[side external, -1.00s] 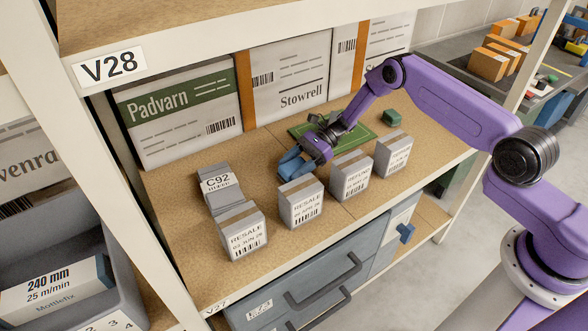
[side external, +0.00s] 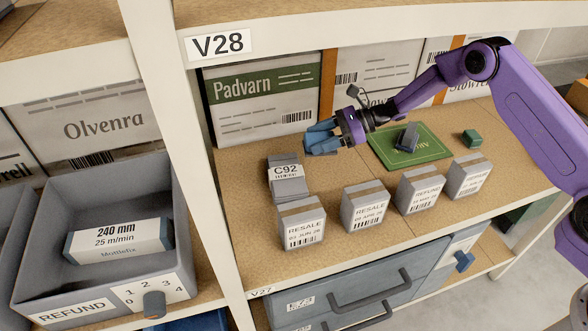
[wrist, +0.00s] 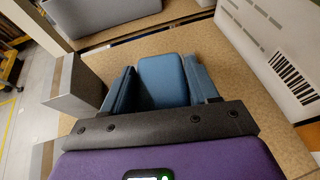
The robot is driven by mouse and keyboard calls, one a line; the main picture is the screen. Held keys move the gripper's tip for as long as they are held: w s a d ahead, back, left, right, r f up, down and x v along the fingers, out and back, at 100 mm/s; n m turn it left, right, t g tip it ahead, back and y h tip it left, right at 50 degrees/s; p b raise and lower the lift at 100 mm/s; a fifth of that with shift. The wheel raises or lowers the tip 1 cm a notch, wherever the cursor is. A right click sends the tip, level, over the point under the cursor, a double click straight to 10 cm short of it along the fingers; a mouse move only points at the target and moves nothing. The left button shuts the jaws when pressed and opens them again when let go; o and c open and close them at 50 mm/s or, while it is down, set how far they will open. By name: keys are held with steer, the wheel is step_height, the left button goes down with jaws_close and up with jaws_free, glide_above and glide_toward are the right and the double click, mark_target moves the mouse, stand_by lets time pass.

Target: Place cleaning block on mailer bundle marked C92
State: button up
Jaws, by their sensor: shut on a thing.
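The mailer bundle marked C92 (side external: 286,172) is a flat grey stack with a white label, lying on the shelf at its left end in the side view. My gripper (side external: 320,139) is above the shelf, behind and to the right of the bundle, apart from it. Its blue fingers are shut on a blue block, the cleaning block (wrist: 161,76), which shows between them in the wrist view. In the side view the fingers largely hide the block. I cannot make out the bundle in the wrist view.
Several grey boxes, such as the RESALE box (side external: 302,224), line the shelf's front. Large cartons, including Padvarn (side external: 262,102), stand behind. A grey bin (side external: 40,285) stands left.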

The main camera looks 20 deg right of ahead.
mark_target(286, 172)
steer(key=a+m, duration=0.1)
steer(key=a, duration=0.2)
steer(key=w+a+f+t, duration=0.1)
steer(key=a, duration=0.2)
steer(key=a+f+m+t, duration=0.1)
steer(key=a, duration=0.1)
steer(key=shift+w+a+m+h, duration=0.2)
steer(key=shift+a+m+h, duration=0.1)
steer(key=shift+a, duration=0.1)
steer(key=shift+f, duration=2.35)
steer(key=shift+f, duration=0.1)
steer(key=o, duration=1.1)
steer(key=v, duration=1.2)
steer(key=shift+s+d, duration=0.1)
